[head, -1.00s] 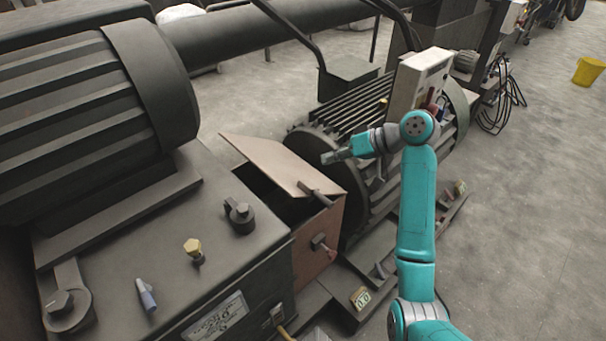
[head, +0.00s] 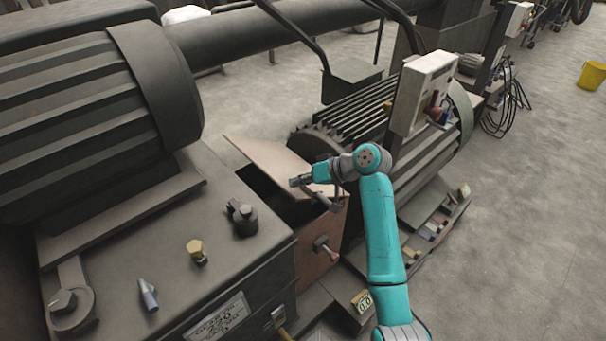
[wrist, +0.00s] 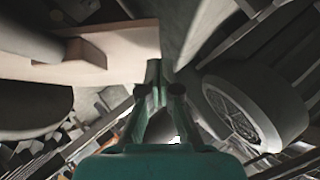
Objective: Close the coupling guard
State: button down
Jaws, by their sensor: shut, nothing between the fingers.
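The coupling guard is a reddish-brown box (head: 320,257) between two machines, with its lid (head: 262,152) tilted up and a dark opening showing beneath. A dark bar handle (head: 326,200) sticks out from the lid's near right side. My gripper (head: 297,182) is shut and empty, over the lid in the head view and hiding part of it. In the wrist view the shut fingertips (wrist: 155,75) are close beside the pale brown lid (wrist: 135,42) and its block-like handle (wrist: 85,55). I cannot tell whether they touch the lid.
A latch with a red tip (head: 330,253) sticks out of the box's front. A finned motor (head: 345,120) with a pale control box (head: 422,92) stands to the right. Open floor lies at right.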

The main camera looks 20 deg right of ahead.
jog(key=shift+a+f, duration=0.1)
jog(key=s+a+f+h, duration=0.1)
jog(key=a+f, duration=0.2)
jog(key=f, duration=0.2)
jog(key=s+a+f+n+h, duration=0.1)
jog(key=a+f, duration=0.1)
jog(key=f, duration=0.3)
jog(key=shift+a+f+t, duration=0.25)
jog(key=shift+a+t, duration=0.05)
jog(key=shift+a, duration=0.1)
